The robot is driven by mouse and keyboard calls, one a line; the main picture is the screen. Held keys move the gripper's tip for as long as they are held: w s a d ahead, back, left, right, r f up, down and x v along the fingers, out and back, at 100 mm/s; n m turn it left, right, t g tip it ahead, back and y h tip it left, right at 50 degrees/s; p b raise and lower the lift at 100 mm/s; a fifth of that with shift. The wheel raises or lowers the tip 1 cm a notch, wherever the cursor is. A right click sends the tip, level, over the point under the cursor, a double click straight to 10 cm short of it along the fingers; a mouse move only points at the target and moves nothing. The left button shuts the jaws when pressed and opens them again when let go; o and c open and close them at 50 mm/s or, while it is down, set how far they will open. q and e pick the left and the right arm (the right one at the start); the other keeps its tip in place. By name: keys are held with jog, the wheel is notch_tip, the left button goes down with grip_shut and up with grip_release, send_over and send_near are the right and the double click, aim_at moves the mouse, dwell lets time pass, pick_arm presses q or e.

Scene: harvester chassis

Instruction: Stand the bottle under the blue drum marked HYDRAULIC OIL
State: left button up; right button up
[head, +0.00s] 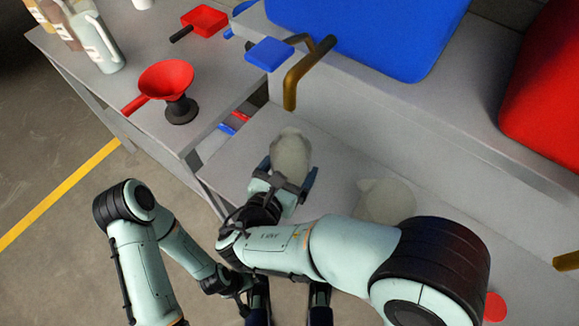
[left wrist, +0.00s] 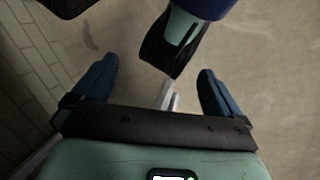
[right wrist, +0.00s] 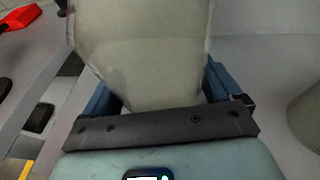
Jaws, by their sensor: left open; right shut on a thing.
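The blue drum (head: 370,25) lies at the top of the head view; no marking on it is readable. Its brass tap (head: 305,72) hangs over the front of the upper shelf. My right gripper (head: 289,185) is shut on a pale grey-beige bottle (head: 291,150), just below the tap's end in the picture. The bottle also fills the middle of the right wrist view (right wrist: 145,60). I cannot tell whether its base touches the lower shelf (head: 335,165). My left gripper (head: 289,305) is open and empty, low in the head view; the left wrist view shows floor between its fingers.
A second pale container (head: 385,202) stands on the lower shelf, partly behind my right arm. A red drum (head: 545,90) is at right. The left table holds a red funnel (head: 166,80), a red scoop-like tray (head: 204,20) and several jugs (head: 95,40).

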jog(key=shift+f, duration=0.15)
jog(key=o, duration=0.9)
jog(key=shift+c, duration=0.2)
pick_arm(q)
jog(key=shift+w+f, duration=0.1)
pick_arm(e)
jog(key=shift+s+a+r, duration=0.15)
jog(key=shift+s+r, duration=0.05)
jog(key=shift+r, duration=0.05)
pick_arm(q)
jog(key=shift+s+d+r+p, duration=0.15)
jog(key=shift+s+r+p, duration=0.65)
jog(key=shift+r+p, duration=0.2)
pick_arm(e)
jog(key=v, duration=1.1)
jog(key=shift+s, duration=0.3)
pick_arm(q)
jog(key=shift+g, duration=0.3)
